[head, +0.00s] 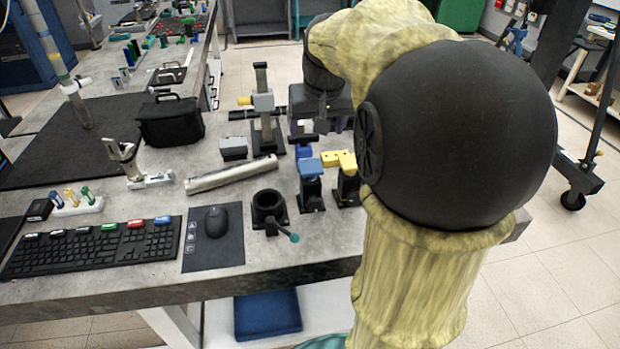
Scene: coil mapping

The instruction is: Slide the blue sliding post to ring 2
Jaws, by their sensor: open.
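A post with a blue top block (311,168) and dark base stands on the grey bench, right of the middle of the picture. A smaller blue piece (303,151) shows just behind it. A silver tube (230,174) lies on the bench to its left; ring marks and numbers are too small to tell. My gripper (314,132) is behind the blue-topped post, pointing down, partly hidden by my arm. It is open, and I see nothing held in it. I cannot tell whether its fingers touch the blue piece.
A yellow-topped post (341,160) stands right of the blue one, partly behind my arm. A black round holder with a teal-tipped handle (269,209) is in front. A grey upright stand (263,105) is behind the tube. A mouse (216,221) and keyboard (95,245) lie at front left.

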